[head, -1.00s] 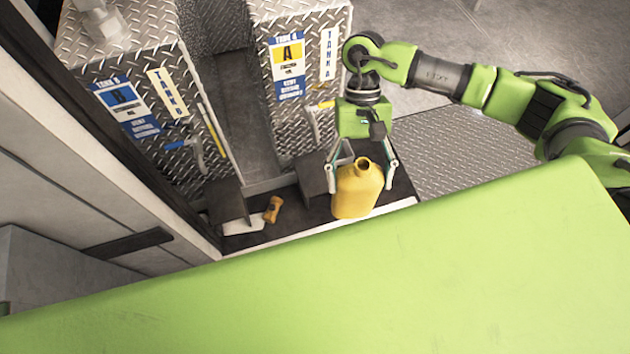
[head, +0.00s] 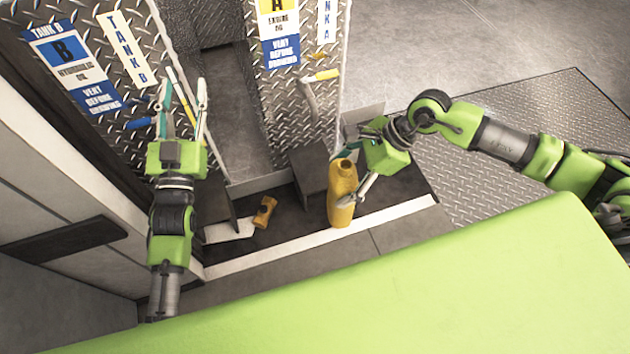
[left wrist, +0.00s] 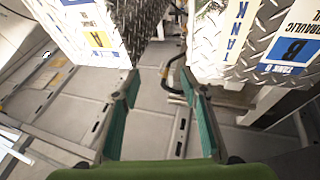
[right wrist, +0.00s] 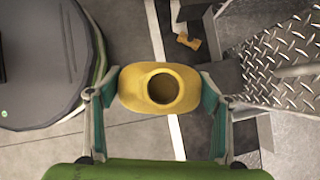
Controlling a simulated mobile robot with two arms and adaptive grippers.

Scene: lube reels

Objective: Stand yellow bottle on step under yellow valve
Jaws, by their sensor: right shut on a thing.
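The yellow bottle (head: 342,195) has an open round mouth and is about upright. My right gripper (head: 354,178) is shut on its sides; the right wrist view shows the bottle (right wrist: 160,88) between both pads (right wrist: 155,98). The dark step (head: 312,168) is just left of and behind the bottle, under the yellow valve (head: 322,77) on the tank A panel. I cannot tell how high the bottle is held. My left gripper (head: 183,92) is raised before the tank B panel, fingers apart and empty, also in the left wrist view (left wrist: 163,85).
A blue-handled valve (head: 140,123) is on the tank B panel. A second dark step (head: 217,200) stands below it, near my left arm. A small yellow object (head: 264,212) lies on the dark floor between the steps. Open floor (head: 400,235) lies to the front right.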

